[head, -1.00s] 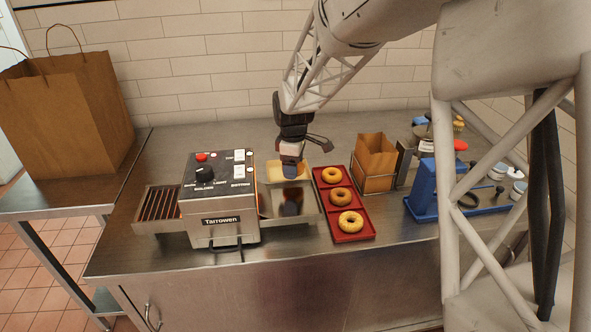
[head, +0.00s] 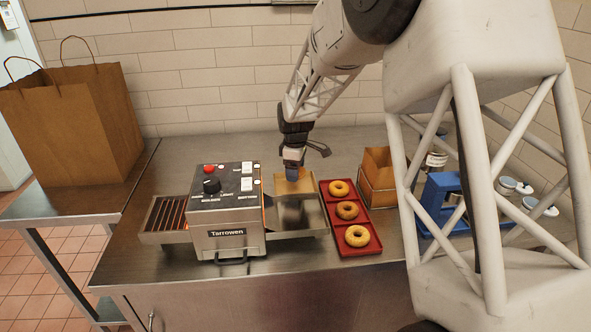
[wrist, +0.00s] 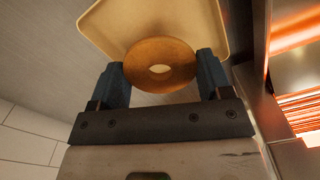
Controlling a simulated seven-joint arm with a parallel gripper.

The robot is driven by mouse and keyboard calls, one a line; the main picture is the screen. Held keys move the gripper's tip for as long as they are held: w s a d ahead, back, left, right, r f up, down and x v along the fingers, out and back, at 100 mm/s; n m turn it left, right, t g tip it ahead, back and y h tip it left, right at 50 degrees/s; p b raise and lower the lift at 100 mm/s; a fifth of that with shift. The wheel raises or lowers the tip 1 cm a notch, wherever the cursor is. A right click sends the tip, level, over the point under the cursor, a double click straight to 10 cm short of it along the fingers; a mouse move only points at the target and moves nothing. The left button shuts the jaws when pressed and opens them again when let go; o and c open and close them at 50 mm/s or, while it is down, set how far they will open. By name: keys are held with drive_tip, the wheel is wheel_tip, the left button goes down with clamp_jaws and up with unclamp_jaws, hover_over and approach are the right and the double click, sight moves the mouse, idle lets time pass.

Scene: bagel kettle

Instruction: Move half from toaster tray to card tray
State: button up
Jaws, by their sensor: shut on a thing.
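My gripper (head: 293,176) is shut on a browned bagel half (wrist: 176,50). In the wrist view the ring-shaped half sits between the two blue fingers, with its hole showing. A tan card tray (head: 305,185) lies behind the steel toaster tray. It also shows in the wrist view (wrist: 112,28), beyond the half. The gripper is over or at this card tray; the exact height is unclear. The steel toaster tray (head: 312,216) is at the right side of the toaster (head: 226,212). The half cannot be made out in the head view.
A red tray (head: 366,217) with three bagels stands right of the toaster tray. A brown paper bag in a holder (head: 377,178) and a blue device (head: 438,200) are further right. The toaster's slatted left side (head: 166,215) glows orange. Clear counter lies behind the toaster.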

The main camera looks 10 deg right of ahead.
sight(295, 190)
drive_tip(key=shift+f, duration=0.1)
drive_tip(key=shift+f, duration=2.55)
drive_tip(key=o, duration=0.9)
drive_tip(key=shift+o, duration=0.2)
wheel_tip(295, 190, up, 7)
